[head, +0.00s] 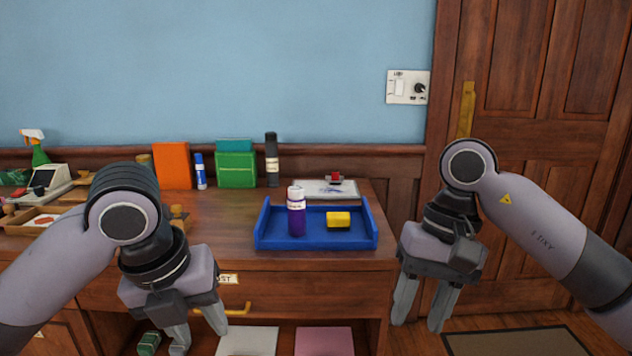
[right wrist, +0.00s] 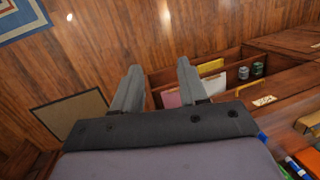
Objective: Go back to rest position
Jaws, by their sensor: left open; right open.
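My left gripper (head: 197,335) is open and empty, pointing down in front of the wooden cabinet's drawer in the head view. My right gripper (head: 421,310) is open and empty, pointing down to the right of the cabinet, in front of the door side. In the right wrist view my right gripper's two fingers (right wrist: 158,88) stand apart with nothing between them. Both grippers are apart from the objects on the cabinet top.
A blue tray (head: 315,243) on the cabinet top (head: 225,225) holds a purple bottle (head: 296,217) and a yellow block (head: 338,219). An orange book (head: 171,166) and green box (head: 236,169) stand behind. A wooden door (head: 545,130) is at right. Floor (right wrist: 130,40) is partly clear.

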